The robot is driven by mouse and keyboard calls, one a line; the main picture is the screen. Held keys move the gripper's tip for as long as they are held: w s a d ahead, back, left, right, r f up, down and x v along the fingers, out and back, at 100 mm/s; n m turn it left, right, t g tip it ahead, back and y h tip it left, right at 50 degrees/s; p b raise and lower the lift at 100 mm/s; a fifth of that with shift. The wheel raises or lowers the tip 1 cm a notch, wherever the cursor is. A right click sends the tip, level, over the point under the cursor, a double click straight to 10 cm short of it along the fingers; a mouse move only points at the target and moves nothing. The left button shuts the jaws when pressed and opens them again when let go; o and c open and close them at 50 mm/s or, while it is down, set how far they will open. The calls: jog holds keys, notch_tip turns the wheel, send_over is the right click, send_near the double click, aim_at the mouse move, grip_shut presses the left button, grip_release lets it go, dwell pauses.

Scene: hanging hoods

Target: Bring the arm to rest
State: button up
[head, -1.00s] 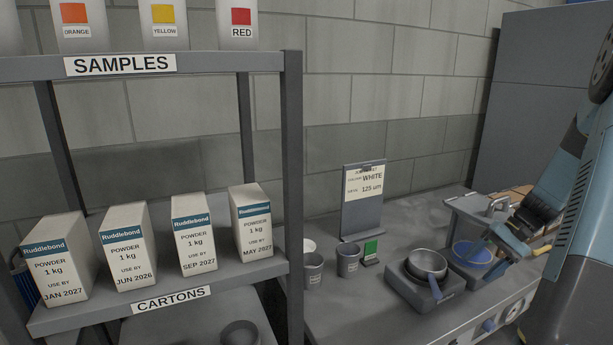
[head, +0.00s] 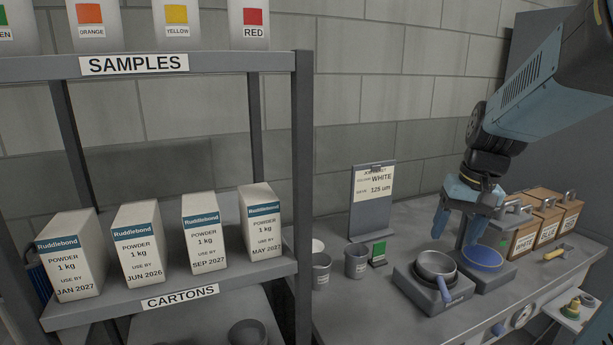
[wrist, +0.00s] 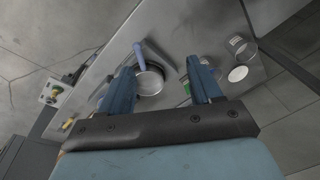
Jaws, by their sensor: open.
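My arm reaches in from the upper right of the head view. My gripper (head: 455,228) hangs with its fingers pointing down, above the bench beside the blue sieve or dish (head: 482,258). In the wrist view my gripper (wrist: 160,82) has its two blue fingers wide apart, with nothing held between them. Between the fingers, a metal pan (wrist: 149,82) with a blue handle shows below on the bench. The pan (head: 436,265) also shows in the head view, on a grey block left of the blue dish.
A shelf (head: 300,180) with several powder cartons (head: 203,233) stands at left. On the bench are grey cups (head: 356,262), a job sheet stand (head: 372,205) and a green card (head: 379,250). Wooden boxes (head: 525,238) with handles stand right of my gripper.

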jog(key=s+a+r+n+t+h, duration=0.1)
jog(key=s+a+r+t, duration=0.3)
jog(key=s, duration=0.6)
jog(key=shift+a+r+n, duration=0.45)
jog(key=shift+a+n, duration=0.15)
jog(key=shift+a, duration=0.3)
jog(key=shift+s, duration=0.1)
jog(key=shift+c, duration=0.4)
